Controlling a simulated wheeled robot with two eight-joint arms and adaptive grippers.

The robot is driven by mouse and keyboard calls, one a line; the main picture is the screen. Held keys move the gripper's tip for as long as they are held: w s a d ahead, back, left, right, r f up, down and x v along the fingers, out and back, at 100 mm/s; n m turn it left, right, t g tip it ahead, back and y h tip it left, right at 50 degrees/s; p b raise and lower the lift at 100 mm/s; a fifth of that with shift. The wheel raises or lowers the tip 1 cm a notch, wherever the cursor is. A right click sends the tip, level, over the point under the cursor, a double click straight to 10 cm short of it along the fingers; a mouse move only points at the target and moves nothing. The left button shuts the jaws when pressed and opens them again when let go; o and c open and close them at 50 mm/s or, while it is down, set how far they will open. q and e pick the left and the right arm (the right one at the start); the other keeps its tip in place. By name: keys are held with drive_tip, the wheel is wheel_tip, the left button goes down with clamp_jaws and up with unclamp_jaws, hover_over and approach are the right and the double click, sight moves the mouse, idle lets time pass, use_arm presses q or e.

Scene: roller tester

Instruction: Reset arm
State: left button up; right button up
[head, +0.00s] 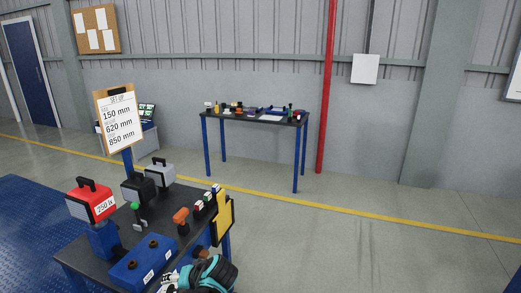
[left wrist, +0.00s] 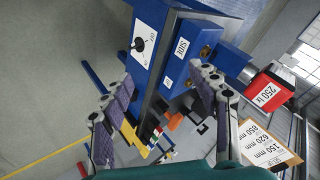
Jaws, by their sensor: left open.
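My left gripper (head: 176,279) shows at the bottom of the head view, beside the front end of the black-topped bench (head: 75,255). In the left wrist view its two fingers are spread apart with nothing between them, so the gripper (left wrist: 163,82) is open. Beyond the fingers stands a blue box with brown knobs (head: 133,268), with a label reading SIDE (left wrist: 182,48). A black pointer dial on a white plate (left wrist: 143,44) faces the wrist camera. My right gripper is not in view.
A set-up sign (head: 119,122) stands behind. A second table (head: 233,117) is by the wall. The floor to the right is clear.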

use_arm(q)
drive_tip(key=s+d+r+t+h, duration=0.1)
drive_tip(key=s+d+h, duration=0.1)
drive_tip(key=s, duration=0.7)
drive_tip(key=s+d+t+h, duration=0.1)
drive_tip(key=s+d+h, duration=0.2)
drive_tip(key=s, duration=0.6)
drive_tip(key=h, duration=0.2)
drive_tip(key=shift+s+d+r+m+h, duration=0.2)
drive_tip(key=shift+d+r+m+h, duration=0.1)
drive_tip(key=shift+d+r+m, duration=0.1)
